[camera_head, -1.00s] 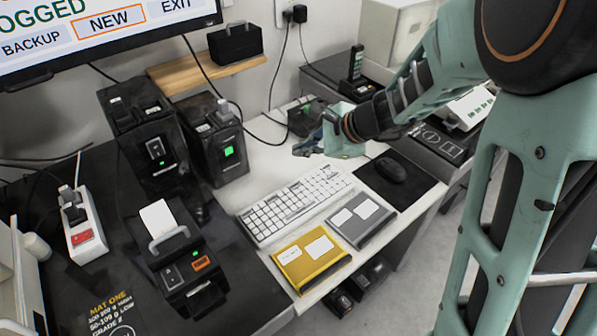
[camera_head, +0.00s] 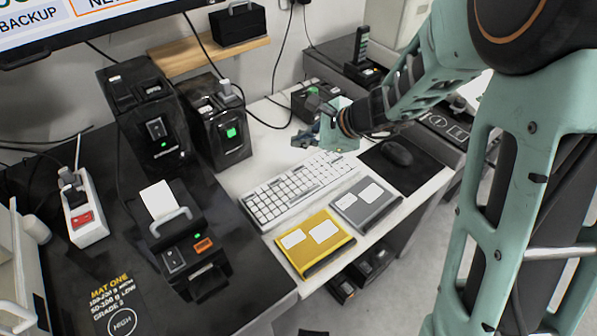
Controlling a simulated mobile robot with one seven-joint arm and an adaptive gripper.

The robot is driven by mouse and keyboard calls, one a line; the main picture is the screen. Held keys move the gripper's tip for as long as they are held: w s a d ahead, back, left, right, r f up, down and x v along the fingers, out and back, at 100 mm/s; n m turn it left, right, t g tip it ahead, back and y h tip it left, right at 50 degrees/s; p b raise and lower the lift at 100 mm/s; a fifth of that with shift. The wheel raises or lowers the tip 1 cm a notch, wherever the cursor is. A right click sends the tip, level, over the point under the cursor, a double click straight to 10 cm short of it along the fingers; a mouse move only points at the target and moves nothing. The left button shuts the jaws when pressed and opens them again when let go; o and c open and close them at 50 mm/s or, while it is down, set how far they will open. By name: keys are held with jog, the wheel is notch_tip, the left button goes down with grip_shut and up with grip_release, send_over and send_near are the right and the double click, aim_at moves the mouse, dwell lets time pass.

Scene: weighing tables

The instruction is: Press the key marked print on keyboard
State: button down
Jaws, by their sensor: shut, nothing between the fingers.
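The white keyboard (camera_head: 290,196) lies on the white part of the desk, behind a yellow box and a grey box. Its key markings are too small to read, so I cannot tell which key is print. My gripper (camera_head: 303,139) is shut and empty. It is held above the far right end of the keyboard, with its fingers pointing left. I cannot tell how high it is above the keys; no contact shows.
The yellow box (camera_head: 334,247) and grey box (camera_head: 384,203) lie in front of the keyboard. A black mouse (camera_head: 397,153) sits on a dark mat to the right. Black devices, one with a green light (camera_head: 230,133), and a printer-like unit (camera_head: 190,255) stand at left.

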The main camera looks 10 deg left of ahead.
jog(key=b, duration=0.3)
send_over(300, 170)
notch_tip(300, 170, down, 5)
jog(key=shift+r, duration=0.15)
jog(key=shift+f+b, duration=0.9)
jog(key=shift+b, duration=0.2)
jog(key=shift+f+b, duration=0.45)
jog(key=shift+b, duration=0.15)
jog(key=shift+f+b, duration=0.35)
jog(key=shift+b, duration=0.1)
dwell(0.6)
jog(key=shift+r, duration=0.1)
jog(key=shift+r+p, duration=0.6)
jog(key=shift+r, duration=0.1)
